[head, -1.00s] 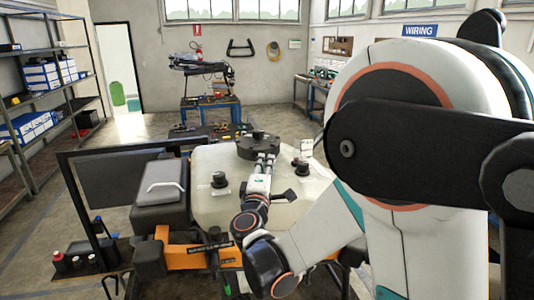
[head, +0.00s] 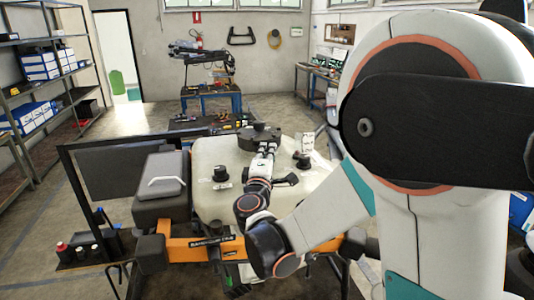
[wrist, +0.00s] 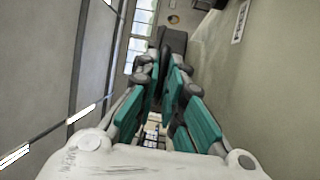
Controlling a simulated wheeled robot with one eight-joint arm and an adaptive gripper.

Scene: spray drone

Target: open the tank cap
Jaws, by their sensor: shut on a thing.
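The whitish spray tank (head: 222,165) sits on the orange-framed drone in the head view. The wide black tank cap (head: 247,140) is on top of it, toward the back, and looks seated. My gripper (head: 265,148) reaches across the tank to the near side of the cap and is shut on it; the exact contact is hard to see. In the wrist view, the teal-padded fingers of my gripper (wrist: 168,70) converge on a dark shape that I take to be the cap (wrist: 174,40).
A grey case (head: 163,185) is left of the tank. A dark panel on a frame (head: 110,170) stands further left. A tool table (head: 210,101) is behind.

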